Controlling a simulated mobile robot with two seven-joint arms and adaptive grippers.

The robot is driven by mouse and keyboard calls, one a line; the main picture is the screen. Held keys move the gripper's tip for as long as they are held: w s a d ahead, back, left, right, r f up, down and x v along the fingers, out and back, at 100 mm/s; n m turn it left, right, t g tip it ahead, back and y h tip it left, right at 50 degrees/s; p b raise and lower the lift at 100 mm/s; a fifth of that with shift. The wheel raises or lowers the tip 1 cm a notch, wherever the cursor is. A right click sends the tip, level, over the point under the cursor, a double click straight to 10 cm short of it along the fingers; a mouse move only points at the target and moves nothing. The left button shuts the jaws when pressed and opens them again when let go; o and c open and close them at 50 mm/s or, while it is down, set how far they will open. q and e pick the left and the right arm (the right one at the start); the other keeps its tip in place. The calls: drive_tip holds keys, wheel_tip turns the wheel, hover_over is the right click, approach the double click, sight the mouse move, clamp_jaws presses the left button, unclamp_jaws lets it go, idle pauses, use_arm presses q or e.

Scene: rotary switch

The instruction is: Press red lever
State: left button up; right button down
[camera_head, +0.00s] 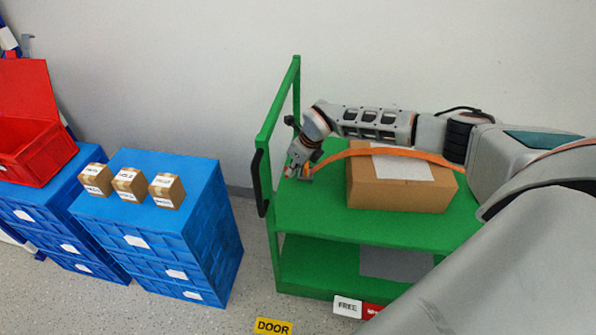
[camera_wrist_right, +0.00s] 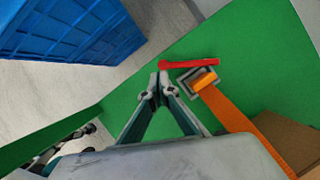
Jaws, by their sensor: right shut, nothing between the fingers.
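The red lever (camera_wrist_right: 190,64) shows in the right wrist view as a thin bar lying beside a grey buckle (camera_wrist_right: 199,80) that holds the end of an orange strap (camera_wrist_right: 235,122). My right gripper (camera_wrist_right: 159,80) is shut and empty, with its fingertips at the left end of the lever. I cannot tell whether they touch it. In the head view my right gripper (camera_head: 298,165) is low over the left part of the green cart (camera_head: 310,211), and I cannot make out the lever there. My left gripper is not in view.
A cardboard box (camera_head: 402,198) with the orange strap over it sits on the cart. The cart's upright green handle frame (camera_head: 268,128) stands close left of my gripper. Blue crates (camera_head: 190,235) with several small boxes and a red bin (camera_head: 30,130) stand farther left.

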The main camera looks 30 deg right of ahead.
drive_tip(key=shift+w+a, duration=0.2)
drive_tip(key=shift+w, duration=0.2)
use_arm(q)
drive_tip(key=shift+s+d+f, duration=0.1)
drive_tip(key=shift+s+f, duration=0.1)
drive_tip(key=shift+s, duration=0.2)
use_arm(e)
drive_tip(key=shift+w+a, duration=0.15)
drive_tip(key=shift+w, duration=0.05)
drive_tip(key=shift+w+r, duration=0.1)
